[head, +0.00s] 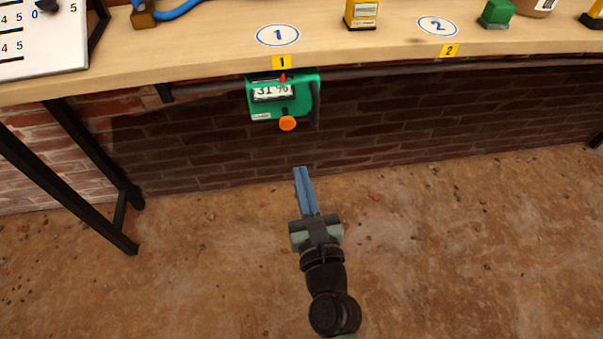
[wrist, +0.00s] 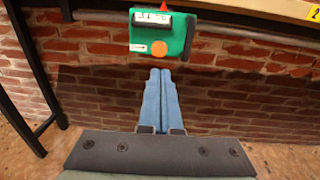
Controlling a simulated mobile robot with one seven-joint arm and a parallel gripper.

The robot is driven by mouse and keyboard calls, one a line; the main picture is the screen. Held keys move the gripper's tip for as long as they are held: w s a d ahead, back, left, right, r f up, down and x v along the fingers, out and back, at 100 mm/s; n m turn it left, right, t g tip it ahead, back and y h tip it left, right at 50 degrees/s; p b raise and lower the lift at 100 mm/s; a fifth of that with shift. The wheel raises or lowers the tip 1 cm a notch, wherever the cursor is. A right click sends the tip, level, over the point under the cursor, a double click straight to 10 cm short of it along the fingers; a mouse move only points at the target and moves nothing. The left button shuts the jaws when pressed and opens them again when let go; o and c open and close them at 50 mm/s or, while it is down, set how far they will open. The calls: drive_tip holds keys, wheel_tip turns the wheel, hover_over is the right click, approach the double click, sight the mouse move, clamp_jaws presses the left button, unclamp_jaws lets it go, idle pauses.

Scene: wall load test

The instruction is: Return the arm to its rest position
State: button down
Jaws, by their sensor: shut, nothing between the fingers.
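My gripper (head: 299,172) is in the lower middle of the head view, in front of and below the table edge. Its two blue fingers are together with nothing between them. In the wrist view the shut fingers (wrist: 161,72) point toward the brick wall, with their tips just below the green device in the picture. The green device (head: 298,104) hangs under the table's front edge, with a display that seems to read 31 %, a red pointer on top and an orange knob. It also shows in the wrist view (wrist: 178,50). My gripper appears apart from it.
The wooden table (head: 200,50) carries a white board (head: 40,40), round labels 1 (head: 278,35) and 2 (head: 438,26), a yellow block (head: 362,14) and a green block (head: 496,13). A dark rail runs under its edge. Black table legs (head: 75,170) stand left.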

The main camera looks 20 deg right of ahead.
idle(0.7)
drive_tip(key=w+a+r+n+t+y, duration=0.15)
drive_tip(key=a+r+n, duration=0.25)
drive_tip(key=r+n, duration=0.65)
drive_tip(key=w+a+r+n+t+y, duration=0.1)
drive_tip(key=a+r+n+t+y, duration=0.15)
drive_tip(key=a+r+n, duration=0.7)
drive_tip(key=w+r+n+t+y, duration=0.2)
drive_tip(key=r+n, duration=0.4)
drive_tip(key=r, duration=0.9)
drive_tip(key=s+a+r+n+t+h, duration=0.1)
drive_tip(key=s+r+n+t, duration=0.1)
drive_tip(key=s+r+n, duration=0.5)
drive_tip(key=s+a+r+n+t+h, duration=0.1)
drive_tip(key=s+r+n+t, duration=0.15)
drive_tip(key=r+n, duration=0.45)
wheel_tip(320, 180, up, 31)
drive_tip(key=m+p, duration=0.1)
drive_tip(key=p, duration=2.7)
drive_tip(key=shift+s+g, duration=0.35)
drive_tip(key=shift+s, duration=0.1)
drive_tip(key=c, duration=1.6)
unclamp_jaws()
drive_tip(key=shift+r, duration=0.1)
